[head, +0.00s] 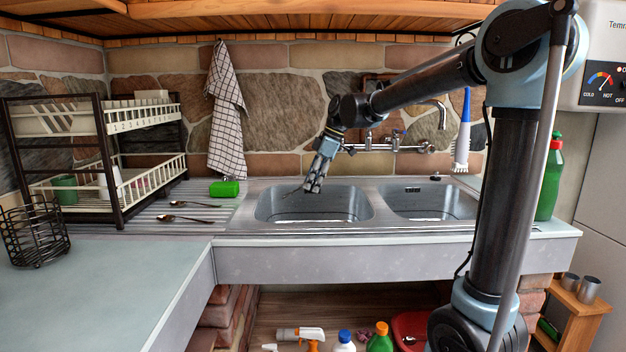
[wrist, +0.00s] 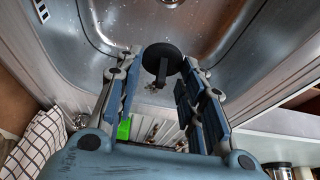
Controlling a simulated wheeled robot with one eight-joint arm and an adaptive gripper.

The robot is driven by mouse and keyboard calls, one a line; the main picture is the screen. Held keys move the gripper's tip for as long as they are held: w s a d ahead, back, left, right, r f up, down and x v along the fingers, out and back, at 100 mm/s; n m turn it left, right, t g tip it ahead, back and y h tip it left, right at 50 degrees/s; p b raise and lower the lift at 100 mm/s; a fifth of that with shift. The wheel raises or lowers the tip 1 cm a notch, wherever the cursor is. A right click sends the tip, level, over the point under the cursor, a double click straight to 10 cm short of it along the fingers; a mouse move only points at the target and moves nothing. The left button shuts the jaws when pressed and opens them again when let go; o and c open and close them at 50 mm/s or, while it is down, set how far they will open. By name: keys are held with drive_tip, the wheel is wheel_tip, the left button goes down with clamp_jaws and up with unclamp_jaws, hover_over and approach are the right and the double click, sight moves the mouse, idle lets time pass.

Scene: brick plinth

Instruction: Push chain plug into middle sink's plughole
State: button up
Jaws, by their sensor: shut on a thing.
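The black plug (wrist: 161,53), a round disc with a short stem, is between the fingertips of my gripper (wrist: 163,68) in the wrist view. My gripper is shut on it. In the head view my gripper (head: 313,186) points down over the left steel basin (head: 350,203), and the plug is too small to make out. A thin dark line beside the fingertips may be the chain. The right basin (head: 450,205) is empty.
A green sponge (head: 225,188) and two spoons (head: 188,211) lie on the drainer left of the basin. A dish rack (head: 115,190) stands further left. The tap (head: 395,143) and a checked towel (head: 227,115) are at the back wall. A green bottle (head: 550,180) stands right.

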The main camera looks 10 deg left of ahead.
drive_tip(key=shift+f, duration=9.65)
drive_tip(key=o, duration=1.1)
drive_tip(key=shift+r, duration=0.1)
